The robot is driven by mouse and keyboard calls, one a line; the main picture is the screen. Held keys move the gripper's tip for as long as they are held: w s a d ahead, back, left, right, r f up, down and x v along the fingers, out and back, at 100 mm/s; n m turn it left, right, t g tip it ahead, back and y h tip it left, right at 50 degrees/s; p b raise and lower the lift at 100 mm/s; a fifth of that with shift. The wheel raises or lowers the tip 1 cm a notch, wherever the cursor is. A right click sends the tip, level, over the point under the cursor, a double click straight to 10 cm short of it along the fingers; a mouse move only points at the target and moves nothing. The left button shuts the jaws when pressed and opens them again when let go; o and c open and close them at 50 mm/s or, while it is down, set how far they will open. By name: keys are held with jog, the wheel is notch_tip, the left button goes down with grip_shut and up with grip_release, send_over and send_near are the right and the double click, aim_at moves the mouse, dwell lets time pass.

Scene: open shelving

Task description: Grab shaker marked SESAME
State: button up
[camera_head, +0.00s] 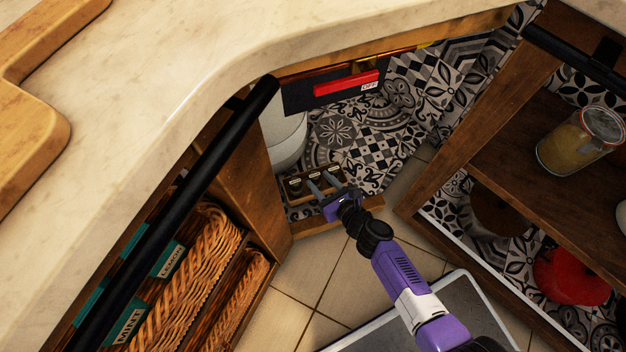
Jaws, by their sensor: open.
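A small wooden rack (296,200) stands low at the back of the opening under the counter, on the patterned tile. Several small shakers (294,184) with dark tops sit in it. Their labels are too small to read, so I cannot tell which one is marked SESAME. My gripper (320,181) is open, its two grey fingers reaching over the right part of the rack. The fingers and purple gripper body hide part of the rack and the shakers there. I cannot tell whether a finger touches a shaker.
Wicker baskets (188,275) fill the left shelf. The right shelf holds a glass jar (580,140) and a red pot (570,276). The counter edge (250,72) overhangs the opening.

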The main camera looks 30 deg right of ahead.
aim_at(311, 171)
jog(key=b+x, duration=0.2)
jog(key=x, duration=0.5)
jog(key=shift+d+b, duration=0.1)
jog(key=shift+b, duration=0.3)
grip_shut()
